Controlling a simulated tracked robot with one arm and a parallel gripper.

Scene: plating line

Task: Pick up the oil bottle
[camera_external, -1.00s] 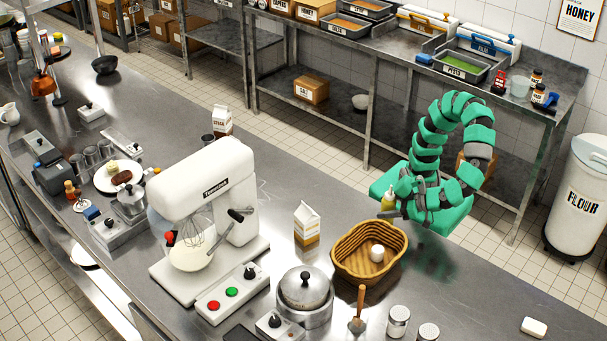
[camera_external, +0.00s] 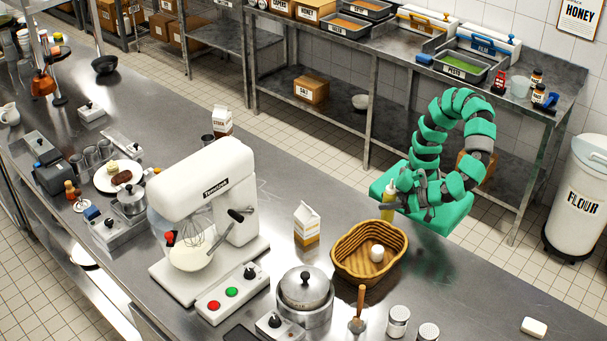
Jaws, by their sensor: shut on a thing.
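The oil bottle (camera_external: 387,212) is a small yellow squeeze bottle with a pale tip. It is upright near the far edge of the steel counter, just behind the wicker basket. My gripper (camera_external: 393,197) is at the bottle's upper right side and is shut on it. The dark fingers partly cover the bottle. Whether its base touches the counter cannot be told from this view.
The wicker basket (camera_external: 347,262) with a white egg-like thing (camera_external: 377,253) stands close in front of the bottle. A milk carton (camera_external: 306,224) and a white mixer (camera_external: 203,195) stand to the left. The counter right of the basket is largely clear.

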